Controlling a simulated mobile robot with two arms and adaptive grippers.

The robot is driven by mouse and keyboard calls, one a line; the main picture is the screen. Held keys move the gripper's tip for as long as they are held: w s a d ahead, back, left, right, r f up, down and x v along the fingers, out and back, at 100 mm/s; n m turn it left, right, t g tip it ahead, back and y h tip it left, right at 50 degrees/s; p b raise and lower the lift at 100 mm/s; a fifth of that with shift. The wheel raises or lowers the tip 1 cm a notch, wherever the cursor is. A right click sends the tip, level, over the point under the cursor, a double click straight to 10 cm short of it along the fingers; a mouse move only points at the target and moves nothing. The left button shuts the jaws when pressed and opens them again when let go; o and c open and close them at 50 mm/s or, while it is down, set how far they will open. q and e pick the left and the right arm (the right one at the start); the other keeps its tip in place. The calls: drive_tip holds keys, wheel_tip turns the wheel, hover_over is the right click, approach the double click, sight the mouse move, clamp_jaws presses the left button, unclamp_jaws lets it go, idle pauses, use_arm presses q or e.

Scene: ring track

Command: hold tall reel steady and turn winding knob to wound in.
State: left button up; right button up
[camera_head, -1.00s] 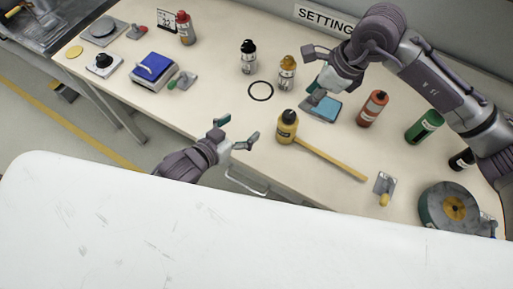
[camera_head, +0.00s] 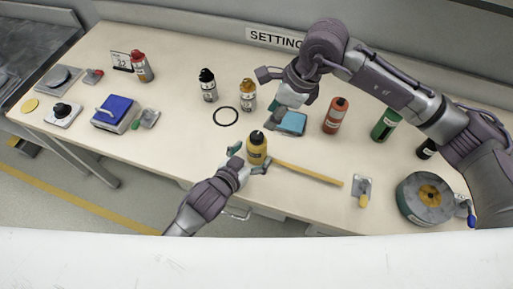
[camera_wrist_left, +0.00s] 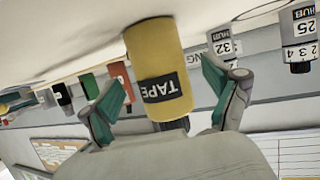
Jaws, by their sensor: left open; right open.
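The tall reel is a yellow cylinder (camera_head: 257,153) with a dark winding knob (camera_head: 257,137) on top, standing upright. A yellow strip (camera_head: 310,173) runs out from it to the right along the table. In the left wrist view the reel (camera_wrist_left: 156,58), labelled TAPE, appears upside down between the open fingers (camera_wrist_left: 165,95); contact cannot be told. My right gripper (camera_head: 275,99) is open and empty, behind and to the right of the reel.
A blue pad (camera_head: 293,123) lies beneath my right gripper. A red bottle (camera_head: 335,116) and a round drum (camera_head: 425,199) are to the right.

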use_arm(q)
drive_tip(key=shift+x, duration=1.45)
